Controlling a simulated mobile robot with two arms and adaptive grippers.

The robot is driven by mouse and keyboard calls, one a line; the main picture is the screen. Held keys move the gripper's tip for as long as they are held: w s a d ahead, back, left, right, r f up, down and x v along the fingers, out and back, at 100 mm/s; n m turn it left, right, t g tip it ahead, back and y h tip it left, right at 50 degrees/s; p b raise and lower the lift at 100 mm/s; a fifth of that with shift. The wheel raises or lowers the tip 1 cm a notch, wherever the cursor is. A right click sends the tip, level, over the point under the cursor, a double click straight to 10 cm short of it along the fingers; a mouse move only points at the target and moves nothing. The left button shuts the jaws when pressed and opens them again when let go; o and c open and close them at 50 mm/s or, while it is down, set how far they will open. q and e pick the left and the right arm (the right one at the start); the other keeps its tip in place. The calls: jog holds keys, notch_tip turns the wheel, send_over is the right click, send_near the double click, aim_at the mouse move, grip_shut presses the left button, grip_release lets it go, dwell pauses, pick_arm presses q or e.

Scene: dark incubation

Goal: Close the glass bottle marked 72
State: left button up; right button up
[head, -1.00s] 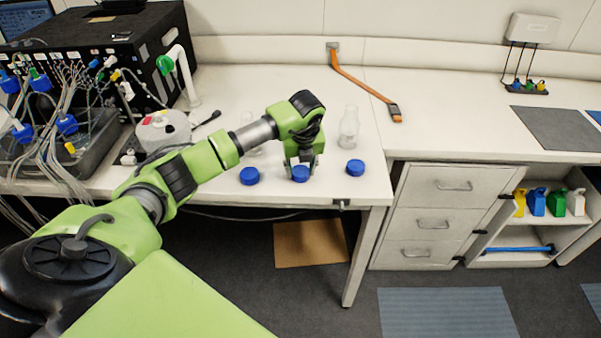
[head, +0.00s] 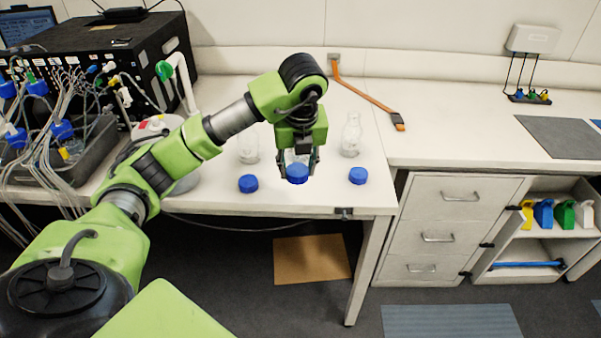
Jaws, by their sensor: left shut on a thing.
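My left gripper (head: 298,165) points down over the front part of the bench and is shut on a blue cap (head: 297,174). The cap looks raised a little above the bench top. A clear glass bottle (head: 351,136) stands open to the right of the gripper. Another clear glass bottle (head: 248,146) stands to the left, partly behind my arm. Something clear shows behind the gripper, mostly hidden. Two more blue caps lie near the front edge, the left cap (head: 248,184) and the right cap (head: 358,176). No number is readable on any bottle.
A black device (head: 110,60) with tubing and a grey tray (head: 60,165) fill the bench's left end. An orange strap (head: 365,90) lies at the back. Drawers (head: 435,225) stand below.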

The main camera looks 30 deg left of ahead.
aim_at(295, 173)
pick_arm(q)
jog(key=s, duration=0.1)
jog(key=s+d+r, duration=0.2)
jog(key=s, duration=0.1)
jog(key=shift+r, duration=0.15)
jog(key=shift+s+d+r, duration=0.2)
jog(key=shift+s+d, duration=0.1)
jog(key=shift+s, duration=0.3)
jog(key=shift+d, duration=0.1)
jog(key=m, duration=0.1)
jog(key=d+m, duration=0.1)
jog(key=m, duration=0.1)
jog(key=shift+s+f+t, duration=0.1)
jog(key=shift+f+t, duration=0.05)
jog(key=shift+t, duration=0.15)
jog(key=s+d+n+g+h, duration=0.1)
jog(key=s+d+n+g, duration=0.2)
jog(key=n, duration=1.2)
jog(key=s+d+n+g+h, duration=0.1)
jog(key=s+d+n+g, duration=0.2)
jog(key=d+n, duration=0.4)
jog(key=n, duration=0.8)
jog(key=shift+s+d, duration=0.25)
jog(key=shift+d, duration=0.15)
